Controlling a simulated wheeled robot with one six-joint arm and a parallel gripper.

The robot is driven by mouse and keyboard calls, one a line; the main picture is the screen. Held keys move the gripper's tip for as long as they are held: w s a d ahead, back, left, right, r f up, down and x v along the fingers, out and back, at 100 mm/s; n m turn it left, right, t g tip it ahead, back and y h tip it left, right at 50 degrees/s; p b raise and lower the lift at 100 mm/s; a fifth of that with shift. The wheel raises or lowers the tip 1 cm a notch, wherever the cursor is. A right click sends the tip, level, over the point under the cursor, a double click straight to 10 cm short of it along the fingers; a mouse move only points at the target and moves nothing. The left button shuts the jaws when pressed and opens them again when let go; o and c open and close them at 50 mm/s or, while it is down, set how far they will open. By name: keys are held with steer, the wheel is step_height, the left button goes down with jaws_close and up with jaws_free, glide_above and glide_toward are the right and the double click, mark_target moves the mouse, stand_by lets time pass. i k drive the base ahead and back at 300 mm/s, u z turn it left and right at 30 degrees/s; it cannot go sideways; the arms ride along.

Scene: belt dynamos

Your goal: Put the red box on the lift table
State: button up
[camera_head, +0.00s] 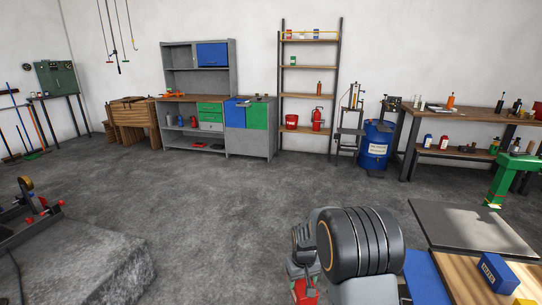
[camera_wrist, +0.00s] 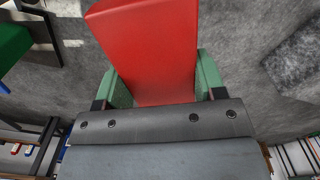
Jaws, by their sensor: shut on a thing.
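The red box (camera_wrist: 145,50) fills the upper middle of the wrist view. My gripper (camera_wrist: 160,88) is shut on it, with a green finger pad against each side. In the head view the red box (camera_head: 307,293) shows only in small part at the bottom edge, below my gripper (camera_head: 302,270) and partly hidden by it. A flat grey platform (camera_head: 470,238) at the right of the head view may be the lift table; I cannot tell for sure. The box is well to the left of it in the picture.
A wooden top (camera_head: 465,282) with a blue box (camera_head: 496,272) stands at the lower right. A green machine (camera_head: 512,178) stands behind the grey platform. A concrete block (camera_head: 85,265) is at the lower left. The middle floor is clear.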

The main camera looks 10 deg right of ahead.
mark_target(452, 218)
steer(key=z, duration=0.25)
steer(key=i, duration=1.95)
steer(key=z, duration=0.95)
steer(key=i, duration=1.55)
steer(key=z, duration=1.7)
steer(key=i, duration=0.9)
steer(key=z, duration=0.6)
